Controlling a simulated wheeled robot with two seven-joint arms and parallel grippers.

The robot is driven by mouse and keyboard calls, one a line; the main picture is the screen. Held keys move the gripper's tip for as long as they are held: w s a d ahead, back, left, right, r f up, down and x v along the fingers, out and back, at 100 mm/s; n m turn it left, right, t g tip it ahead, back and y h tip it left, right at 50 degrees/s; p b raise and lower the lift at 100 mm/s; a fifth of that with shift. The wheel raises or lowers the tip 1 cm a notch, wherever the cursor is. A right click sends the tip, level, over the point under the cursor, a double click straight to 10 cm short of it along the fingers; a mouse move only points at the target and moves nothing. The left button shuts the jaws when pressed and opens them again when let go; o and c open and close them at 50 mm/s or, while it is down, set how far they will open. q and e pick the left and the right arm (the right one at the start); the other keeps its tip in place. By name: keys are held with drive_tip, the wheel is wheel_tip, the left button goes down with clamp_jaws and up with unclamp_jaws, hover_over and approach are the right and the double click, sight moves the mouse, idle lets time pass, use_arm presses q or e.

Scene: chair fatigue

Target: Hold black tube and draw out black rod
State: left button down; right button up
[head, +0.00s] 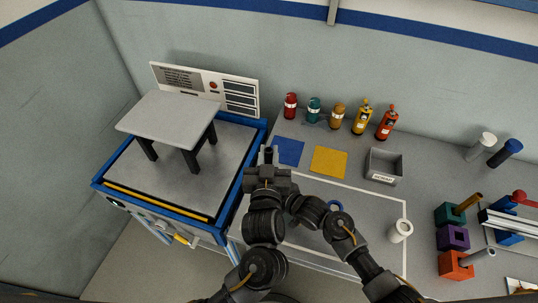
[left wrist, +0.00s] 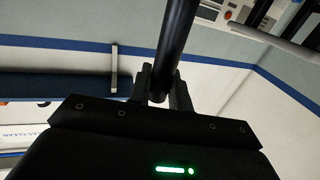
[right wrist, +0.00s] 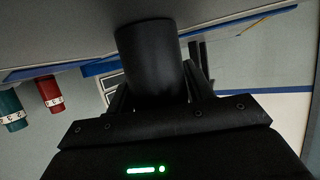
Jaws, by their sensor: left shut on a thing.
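The slim black rod (left wrist: 176,45) runs up out of the left wrist view. My left gripper (left wrist: 160,85) is shut on it, with a finger on each side near its visible end. The thicker black tube (right wrist: 150,62) shows large in the right wrist view. My right gripper (right wrist: 156,98) has its fingers against both sides of the tube and appears shut on it. In the head view my left gripper (head: 268,172) is above the worktable's near left part. My right gripper is mostly hidden there, and the joint between rod and tube cannot be made out.
A blue-edged test stand with a grey stool (head: 172,118) stands to the left. Several bottles (head: 338,116) line the back. A blue mat (head: 288,151), yellow mat (head: 329,162) and grey bin (head: 384,166) lie beyond my arms. A white cup (head: 400,231) and coloured blocks (head: 453,238) are to the right.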

drive_tip(key=o, duration=0.3)
drive_tip(key=shift+o, duration=0.2)
drive_tip(key=v, duration=1.2)
drive_tip(key=shift+d, duration=0.1)
